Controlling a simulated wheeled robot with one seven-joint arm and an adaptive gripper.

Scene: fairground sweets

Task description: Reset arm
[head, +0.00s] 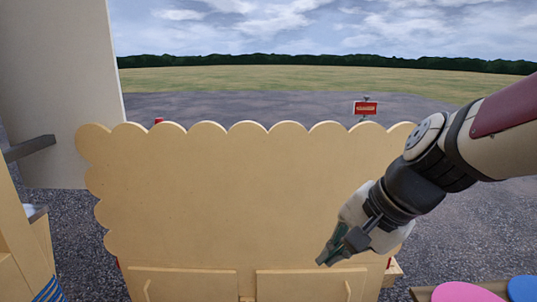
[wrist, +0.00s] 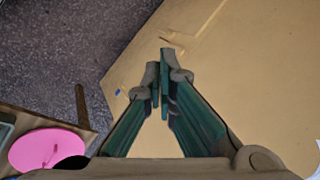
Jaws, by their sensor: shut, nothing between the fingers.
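My arm reaches in from the right edge of the head view. My gripper (head: 330,258) points down and to the left, in front of the lower right part of a tan scalloped panel (head: 230,195). In the wrist view my gripper (wrist: 162,75) has its two green-padded fingers together at the tips, with nothing between them. The tan panel fills the right side of the wrist view (wrist: 260,85). I cannot tell the exact gap between the fingertips and the panel.
A pink disc (head: 467,293) and a blue disc (head: 523,288) lie at the lower right; the pink one also shows in the wrist view (wrist: 45,152). A pale wall (head: 60,90) stands at the left. A red sign (head: 365,107) stands behind the panel. Open asphalt lies beyond.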

